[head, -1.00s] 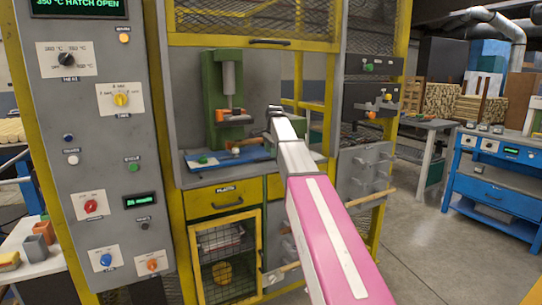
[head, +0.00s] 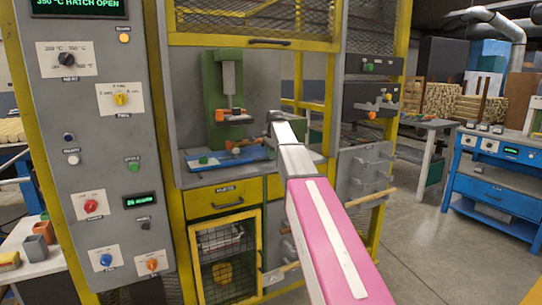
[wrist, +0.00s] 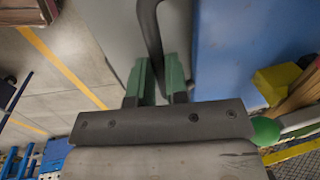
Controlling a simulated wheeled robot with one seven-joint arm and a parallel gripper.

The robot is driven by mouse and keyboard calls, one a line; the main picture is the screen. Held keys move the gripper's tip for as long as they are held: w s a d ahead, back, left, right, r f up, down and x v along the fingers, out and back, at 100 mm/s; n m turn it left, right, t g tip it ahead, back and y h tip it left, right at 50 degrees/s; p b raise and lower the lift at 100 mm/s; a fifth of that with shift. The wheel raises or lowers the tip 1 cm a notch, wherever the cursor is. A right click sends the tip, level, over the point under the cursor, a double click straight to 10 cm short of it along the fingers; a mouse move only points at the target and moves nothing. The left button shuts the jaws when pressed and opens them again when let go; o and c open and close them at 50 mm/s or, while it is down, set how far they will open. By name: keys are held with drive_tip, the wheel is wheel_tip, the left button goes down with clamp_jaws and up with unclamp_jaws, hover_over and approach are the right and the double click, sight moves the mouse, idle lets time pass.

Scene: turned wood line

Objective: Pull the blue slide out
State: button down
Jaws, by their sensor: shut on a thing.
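The blue slide (head: 228,163) is a flat blue plate low in the opening of the grey and yellow machine, beneath the green press. It fills the upper right of the wrist view as a broad blue surface (wrist: 235,45). My gripper (wrist: 157,78) has green fingertips, shut on a dark curved handle (wrist: 150,22) beside the slide's blue edge. Where the handle joins the slide is hidden. In the head view my arm reaches in from the lower right, and the fingertips are too small to make out.
The green press (head: 226,92) stands over the slide. A green knob (wrist: 265,130) is near my gripper on the right in the wrist view. The control panel (head: 98,140) stands at left. A blue bench (head: 495,180) stands at far right, with clear floor before it.

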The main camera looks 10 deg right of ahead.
drive_tip(key=s+d, duration=0.4)
drive_tip(key=s, duration=0.8)
drive_tip(key=s+d, duration=0.3)
drive_tip(key=s, duration=0.8)
drive_tip(key=shift+s+d, duration=0.35)
drive_tip(key=shift+s, duration=0.05)
drive_tip(key=c, duration=1.1)
unclamp_jaws()
drive_tip(key=shift+s+d, duration=0.1)
drive_tip(key=shift+s, duration=0.05)
drive_tip(key=r, duration=0.3)
drive_tip(key=s+r, duration=0.1)
drive_tip(key=r, duration=0.6)
drive_tip(key=shift+s+d+r, duration=0.3)
drive_tip(key=shift+s+r, duration=0.05)
drive_tip(key=shift+s, duration=0.05)
